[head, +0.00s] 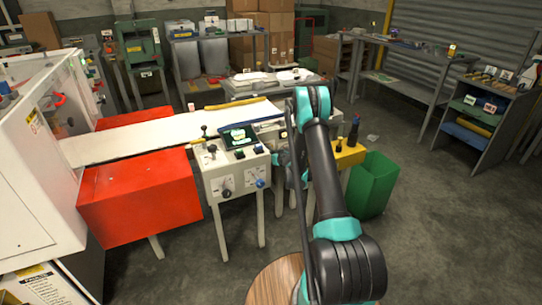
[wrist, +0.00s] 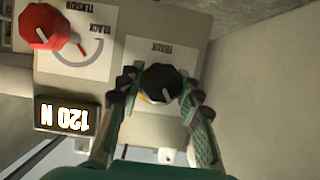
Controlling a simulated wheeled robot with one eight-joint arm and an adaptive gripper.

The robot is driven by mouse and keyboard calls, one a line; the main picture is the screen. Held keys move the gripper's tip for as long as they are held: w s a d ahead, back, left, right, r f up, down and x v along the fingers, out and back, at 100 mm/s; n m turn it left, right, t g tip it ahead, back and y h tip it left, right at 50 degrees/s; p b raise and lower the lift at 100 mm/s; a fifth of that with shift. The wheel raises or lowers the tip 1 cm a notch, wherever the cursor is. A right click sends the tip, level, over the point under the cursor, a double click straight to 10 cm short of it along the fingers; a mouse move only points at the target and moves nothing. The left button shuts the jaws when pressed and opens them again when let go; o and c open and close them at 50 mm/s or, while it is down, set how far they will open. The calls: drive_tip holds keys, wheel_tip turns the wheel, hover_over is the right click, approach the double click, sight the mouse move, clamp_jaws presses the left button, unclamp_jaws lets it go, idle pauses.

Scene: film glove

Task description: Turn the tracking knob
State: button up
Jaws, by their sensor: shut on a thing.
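The tracking knob (wrist: 160,82) is black with a white pointer line, on a pale panel marked TRACK, which appears upside down in the wrist view. Its pointer line points down and slightly right in the picture. A bit of yellow shows at its lower left edge. My gripper (wrist: 158,85) has one finger on each side of the knob and is shut on it. In the head view the knob cannot be made out, and my arm hides the gripper's fingers.
A red knob (wrist: 43,27) labelled SLACK TENSION sits to the left in the wrist view, above a lit 120 N display (wrist: 67,116). In the head view, a control box (head: 233,172) stands left of my arm and a green bin (head: 374,185) right.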

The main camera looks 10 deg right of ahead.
drive_tip(key=shift+n, duration=0.3)
drive_tip(key=o, duration=1.2)
drive_tip(key=shift+c, duration=0.2)
wheel_tip(320, 180, up, 10)
